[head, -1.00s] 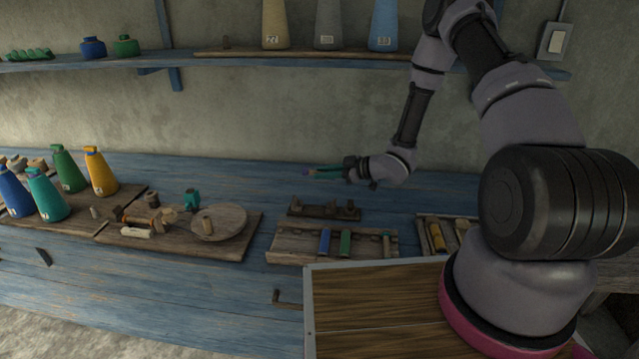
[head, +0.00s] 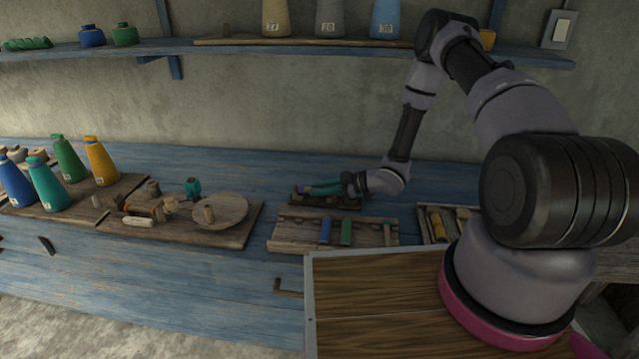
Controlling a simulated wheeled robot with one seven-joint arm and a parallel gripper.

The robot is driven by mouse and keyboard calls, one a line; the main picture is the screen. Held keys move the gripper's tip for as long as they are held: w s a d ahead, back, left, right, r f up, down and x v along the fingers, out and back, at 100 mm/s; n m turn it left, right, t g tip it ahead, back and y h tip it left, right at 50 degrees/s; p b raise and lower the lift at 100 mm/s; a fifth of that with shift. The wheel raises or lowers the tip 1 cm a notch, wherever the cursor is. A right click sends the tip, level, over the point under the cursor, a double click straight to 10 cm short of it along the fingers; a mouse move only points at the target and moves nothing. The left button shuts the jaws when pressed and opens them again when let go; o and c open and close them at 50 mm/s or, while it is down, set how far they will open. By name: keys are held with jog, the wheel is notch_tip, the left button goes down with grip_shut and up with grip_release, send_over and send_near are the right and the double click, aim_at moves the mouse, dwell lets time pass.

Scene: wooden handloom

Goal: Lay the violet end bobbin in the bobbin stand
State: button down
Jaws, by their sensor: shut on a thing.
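My gripper (head: 318,188), with dark teal fingers, reaches in from the right and is shut on the violet end bobbin (head: 303,190). Only a small violet part shows at the fingertips; the fingers hide the rest. The small dark wooden rack with short uprights, which looks like the bobbin stand (head: 325,206), is at the back of the bench. The gripper and bobbin are right at or just over its top. I cannot tell whether the bobbin touches it.
A wooden tray (head: 290,236) with blue (head: 325,231) and green (head: 346,232) bobbins lies in front of the rack. Another tray with a yellow bobbin (head: 438,226) is to the right. A board with a round plate (head: 222,208) is left. Bare bench lies behind the rack.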

jog(key=shift+f, duration=0.35)
jog(key=c, duration=0.7)
grip_release()
jog(key=v, duration=1)
jog(key=shift+s+d+r, duration=0.1)
jog(key=shift+d+r, duration=0.05)
jog(key=shift+d, duration=0.25)
